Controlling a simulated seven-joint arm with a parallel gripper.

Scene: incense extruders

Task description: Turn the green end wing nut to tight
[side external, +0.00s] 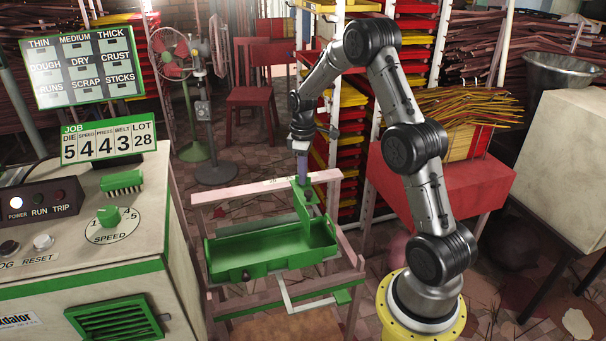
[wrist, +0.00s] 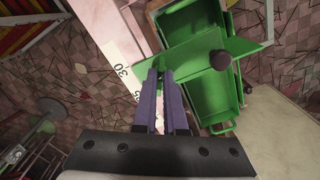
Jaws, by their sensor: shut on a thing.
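The jaws are shut on the wing nut there, which the fingers mostly hide. I cannot tell its angle. A dark round knob (wrist: 220,60) sits on the plate, right of the fingers.
The green tray (side external: 222,262) hangs in a pink wooden frame (side external: 355,262). A white scale with numbers (wrist: 122,72) runs along the rail. The control cabinet (side external: 90,245) is at left. A red table (side external: 440,185) with yellow sticks and stacked racks stand behind my arm.

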